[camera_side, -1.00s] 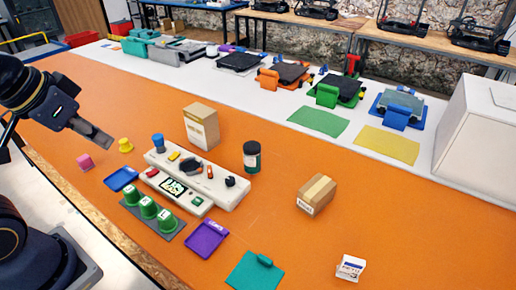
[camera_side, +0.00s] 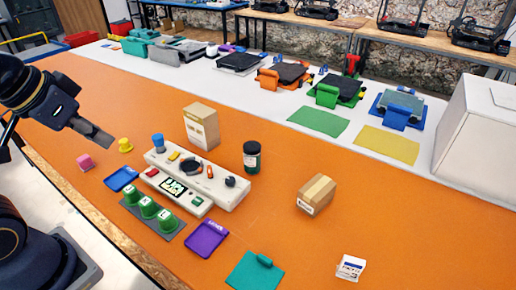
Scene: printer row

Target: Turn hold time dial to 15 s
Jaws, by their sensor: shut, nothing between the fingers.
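The white control panel (camera_side: 221,201) lies on the orange table. It carries a small dark dial (camera_side: 230,182) at its right end and a larger dark round part (camera_side: 191,167) near its middle, with orange-red pieces beside it. A small green-lit display (camera_side: 173,187) sits at its front. I cannot tell which dial is the hold time dial, and the markings are too small to read. My gripper (camera_side: 106,138) is shut and empty, in the air at the left, apart from the panel.
A blue-topped part (camera_side: 158,141) stands at the panel's back left. A brown box (camera_side: 316,194) lies right.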

